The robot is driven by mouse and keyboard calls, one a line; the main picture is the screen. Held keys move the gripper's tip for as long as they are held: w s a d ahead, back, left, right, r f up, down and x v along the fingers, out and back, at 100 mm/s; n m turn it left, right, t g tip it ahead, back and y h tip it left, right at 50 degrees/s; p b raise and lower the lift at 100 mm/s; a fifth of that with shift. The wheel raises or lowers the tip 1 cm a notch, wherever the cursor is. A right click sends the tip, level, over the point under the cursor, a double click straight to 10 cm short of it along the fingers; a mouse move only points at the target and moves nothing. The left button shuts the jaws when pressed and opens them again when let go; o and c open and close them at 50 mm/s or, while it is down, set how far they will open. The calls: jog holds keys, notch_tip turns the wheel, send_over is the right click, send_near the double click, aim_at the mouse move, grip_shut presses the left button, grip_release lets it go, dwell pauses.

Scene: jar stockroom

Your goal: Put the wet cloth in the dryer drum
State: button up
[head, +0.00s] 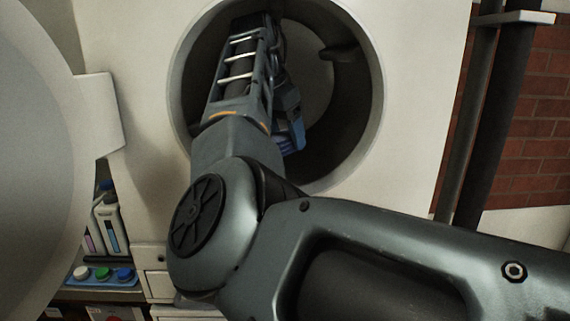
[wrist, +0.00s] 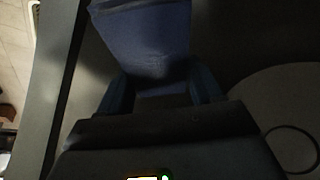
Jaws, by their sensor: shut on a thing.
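The dryer drum (head: 345,130) is a dark round opening in a pale front panel, with a fin on its inner wall. My arm reaches into it, and my gripper is inside the opening, mostly hidden by my own wrist in the head view. In the wrist view my gripper (wrist: 160,88) is shut on the wet cloth (wrist: 145,35), a dark blue piece that stands out beyond the fingers. A bit of blue shows beside my wrist in the head view; I cannot tell if it is cloth.
The round dryer door (head: 35,160) stands open at the left. Below it are white bottles (head: 108,220) and a blue tray with coloured caps (head: 103,274). Dark vertical pipes (head: 490,110) run along a brick wall (head: 540,110) at the right. The drum rim surrounds my wrist.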

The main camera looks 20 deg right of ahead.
aim_at(289, 174)
jog(key=shift+a+f+b, duration=0.1)
jog(key=shift+f+b, duration=2.4)
jog(key=shift+f, duration=0.6)
jog(key=shift+w+f+b, duration=0.15)
jog(key=shift+f+b, duration=0.1)
jog(key=shift+b, duration=0.25)
jog(key=shift+r, duration=0.1)
jog(key=o, duration=1.1)
jog(key=shift+c, duration=0.2)
jog(key=shift+v, duration=3.7)
